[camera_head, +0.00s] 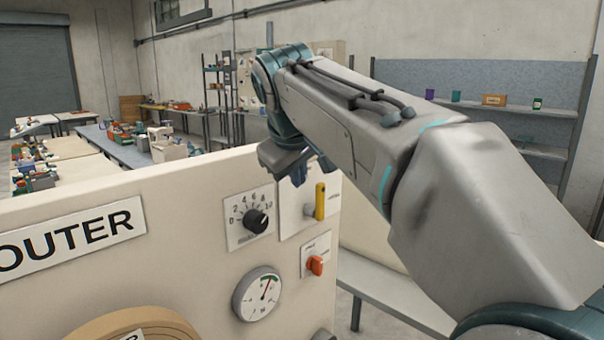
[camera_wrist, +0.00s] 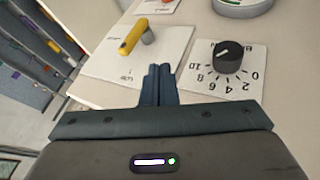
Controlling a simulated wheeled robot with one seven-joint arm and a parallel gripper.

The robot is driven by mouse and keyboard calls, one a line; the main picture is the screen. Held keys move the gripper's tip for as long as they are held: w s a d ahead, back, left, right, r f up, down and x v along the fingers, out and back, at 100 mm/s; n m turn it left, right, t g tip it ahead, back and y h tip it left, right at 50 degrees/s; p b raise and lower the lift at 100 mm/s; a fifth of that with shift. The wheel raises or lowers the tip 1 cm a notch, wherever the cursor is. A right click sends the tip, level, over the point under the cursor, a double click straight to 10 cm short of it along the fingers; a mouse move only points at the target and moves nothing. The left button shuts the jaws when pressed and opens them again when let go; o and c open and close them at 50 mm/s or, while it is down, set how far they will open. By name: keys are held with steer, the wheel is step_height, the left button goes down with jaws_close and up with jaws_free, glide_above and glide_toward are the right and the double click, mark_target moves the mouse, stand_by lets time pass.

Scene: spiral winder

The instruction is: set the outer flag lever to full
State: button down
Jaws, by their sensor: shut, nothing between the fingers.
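The panel (camera_head: 170,195) marked OUTER carries a yellow flag lever (camera_head: 320,201) on a white plate (camera_head: 297,211). In the head view the lever stands upright, near the panel's upper right edge. In the wrist view the yellow lever (camera_wrist: 133,37) lies tilted on its plate (camera_wrist: 110,58), joined to a grey pivot post. The small print on the plate is too small to read. My gripper (camera_wrist: 160,72) is shut and empty, its fingertips close to the plate's edge, between the lever and the dial. In the head view my arm partly hides the gripper.
A black knob (camera_head: 257,220) on a numbered dial plate sits left of the lever. A red switch (camera_head: 316,265) and a round gauge (camera_head: 257,294) are below. Shelves and tables stand behind, clear of the panel.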

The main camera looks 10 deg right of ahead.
mark_target(320, 202)
steer(key=w+d+f+p, duration=0.1)
steer(key=w+d+f, duration=0.3)
steer(key=w+f, duration=0.2)
steer(key=shift+w+d+p, duration=0.2)
steer(key=shift+w+p, duration=0.2)
steer(key=shift+r, duration=0.2)
